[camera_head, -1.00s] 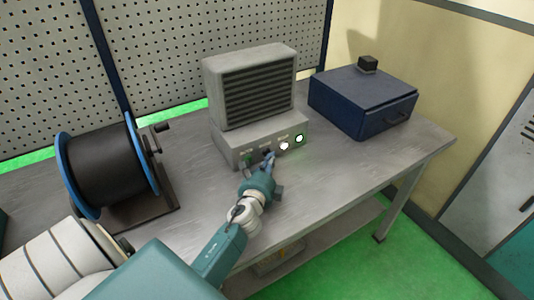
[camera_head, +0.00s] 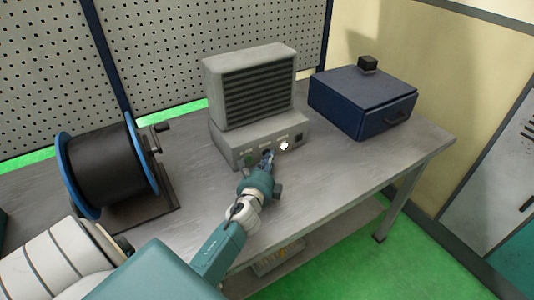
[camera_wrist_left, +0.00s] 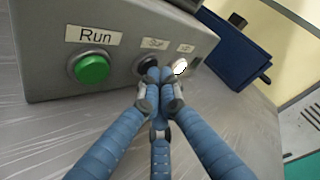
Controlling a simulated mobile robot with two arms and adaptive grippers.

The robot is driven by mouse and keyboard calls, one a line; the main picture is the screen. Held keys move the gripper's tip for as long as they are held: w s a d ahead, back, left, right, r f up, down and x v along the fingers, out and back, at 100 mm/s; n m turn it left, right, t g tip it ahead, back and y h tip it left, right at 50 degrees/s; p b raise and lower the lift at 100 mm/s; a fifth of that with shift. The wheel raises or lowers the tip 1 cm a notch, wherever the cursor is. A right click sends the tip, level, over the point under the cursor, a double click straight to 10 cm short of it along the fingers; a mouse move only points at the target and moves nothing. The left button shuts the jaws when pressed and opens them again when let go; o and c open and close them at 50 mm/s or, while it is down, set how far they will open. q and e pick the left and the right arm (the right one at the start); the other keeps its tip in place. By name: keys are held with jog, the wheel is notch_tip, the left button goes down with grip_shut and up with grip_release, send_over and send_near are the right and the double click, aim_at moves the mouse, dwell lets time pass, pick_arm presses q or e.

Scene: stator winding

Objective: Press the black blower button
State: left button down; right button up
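The grey louvred unit (camera_head: 225,143) stands on the table with a row of controls on its front base. They are a green button labelled Run (camera_wrist_left: 92,68), a black button (camera_wrist_left: 146,65) whose label seems to read Stop, a lit white button (camera_wrist_left: 181,66) and a dark square control (camera_head: 299,139) at the right end. My left gripper (camera_wrist_left: 160,76) has its fingertips together, right in front of the black button and partly covering it. Whether they touch it I cannot tell. In the head view the left gripper (camera_head: 267,160) hides most of that button. My right gripper does not show.
A black spool (camera_head: 108,165) with blue rims stands on the table at left. A navy blue box (camera_head: 360,105) with a small black block on top stands right of the unit. The table front right of my gripper is clear. A pegboard (camera_head: 160,50) stands behind.

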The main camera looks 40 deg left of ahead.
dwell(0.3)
pick_arm(q)
jog(key=shift+s+d, duration=0.35)
jog(key=shift+d, duration=0.35)
jog(key=shift+d, duration=0.15)
jog(key=shift+s+d+b, duration=0.1)
jog(key=shift+s+d, duration=0.2)
jog(key=shift+d, duration=0.4)
jog(key=shift+s+d+b, duration=0.15)
jog(key=shift+s+d, duration=0.2)
jog(key=shift+d, duration=0.4)
jog(key=shift+s+d+b, duration=0.1)
jog(key=shift+s+d, duration=0.2)
jog(key=shift+d, duration=0.4)
jog(key=shift+r, duration=0.1)
